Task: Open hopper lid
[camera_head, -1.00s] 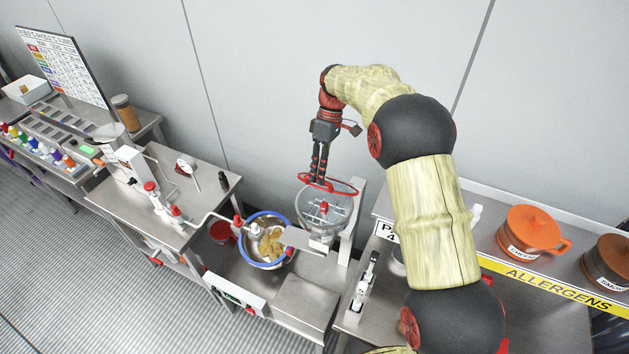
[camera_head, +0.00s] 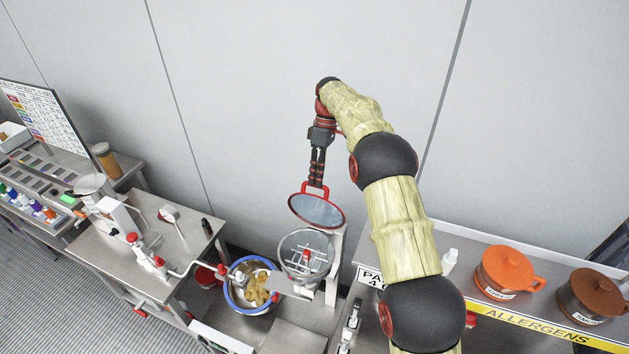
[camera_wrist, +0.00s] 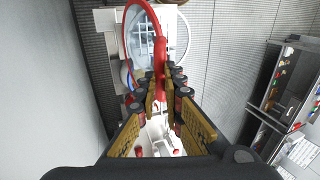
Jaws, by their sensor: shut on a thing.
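The hopper lid (camera_head: 316,210) is a clear disc with a red rim and a red handle, tilted up above the hopper. My gripper (camera_head: 315,183) points down and is shut on the lid's red handle. In the wrist view my gripper's fingers (camera_wrist: 161,88) sit on both sides of the red handle (camera_wrist: 160,62), and the lid's red rim curves beyond them. The clear round hopper (camera_head: 306,262) stands below with its top uncovered. A metal grid and a red knob show inside it.
A blue-rimmed bowl (camera_head: 238,302) with yellow pieces stands left of the hopper. A white upright post (camera_head: 336,255) is close on the hopper's right. An orange pot (camera_head: 505,270) and a brown pot (camera_head: 592,293) stand on the right table. The wall behind is bare.

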